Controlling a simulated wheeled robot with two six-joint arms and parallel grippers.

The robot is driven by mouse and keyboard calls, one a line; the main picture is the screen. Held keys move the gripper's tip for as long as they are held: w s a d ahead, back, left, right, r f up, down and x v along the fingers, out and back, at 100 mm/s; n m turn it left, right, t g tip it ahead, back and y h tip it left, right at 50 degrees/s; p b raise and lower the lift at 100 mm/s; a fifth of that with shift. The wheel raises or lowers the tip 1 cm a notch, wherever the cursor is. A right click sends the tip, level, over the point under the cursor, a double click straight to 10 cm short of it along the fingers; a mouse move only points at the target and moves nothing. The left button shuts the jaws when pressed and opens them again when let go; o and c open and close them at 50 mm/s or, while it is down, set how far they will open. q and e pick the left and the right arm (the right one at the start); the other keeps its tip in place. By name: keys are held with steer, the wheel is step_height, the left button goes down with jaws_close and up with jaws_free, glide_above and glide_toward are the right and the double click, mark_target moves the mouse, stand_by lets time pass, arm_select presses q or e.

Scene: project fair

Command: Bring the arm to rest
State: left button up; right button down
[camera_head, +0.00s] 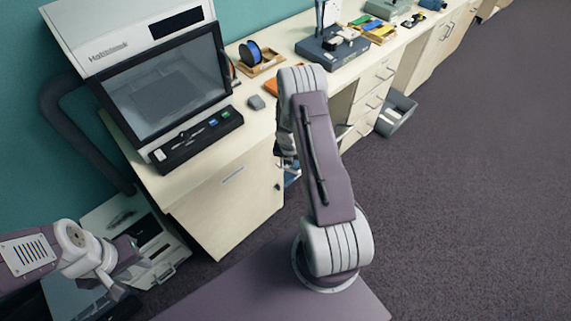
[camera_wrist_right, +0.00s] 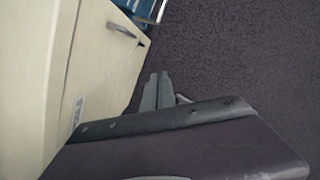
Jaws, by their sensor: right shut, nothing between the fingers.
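My right arm (camera_head: 322,150) rises from my base in the middle of the head view and bends over at the top. Its gripper hangs mostly hidden behind the arm, beside the cabinet front. In the right wrist view the right gripper (camera_wrist_right: 157,92) is shut and empty, above the dark carpet and to the right of the pale cabinet. My left gripper (camera_head: 118,291) is at the lower left of the head view, low beside a grey-white machine. Its fingertips are too small and dark to show whether they are open.
A pale cabinet (camera_head: 231,208) carries a large machine with a dark window (camera_head: 168,85). The counter behind holds a blue spool (camera_head: 250,53) and a grey device (camera_head: 331,46). A grey bin (camera_head: 397,115) stands on the floor. Open carpet (camera_head: 470,190) lies to the right.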

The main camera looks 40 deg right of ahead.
steer(key=w+a+r+m+t+b, duration=0.1)
steer(key=w+a+r+t, duration=0.15)
steer(key=a+r, duration=0.4)
steer(key=w+a+r+t+b, duration=0.1)
steer(key=w+a+r, duration=0.2)
steer(key=r, duration=0.7)
arm_select(q)
steer(key=shift+s+f, duration=0.25)
steer(key=shift+f, duration=0.7)
arm_select(e)
steer(key=s+a+r+m+g+y, duration=0.1)
steer(key=s+a+m, duration=0.4)
steer(key=s+m, duration=0.5)
steer(key=s+a+r+m+g+y, duration=0.1)
steer(key=s+a+m+g, duration=0.2)
steer(key=s+m, duration=0.7)
steer(key=a+m, duration=0.2)
steer(key=m, duration=0.4)
steer(key=shift+s, duration=0.35)
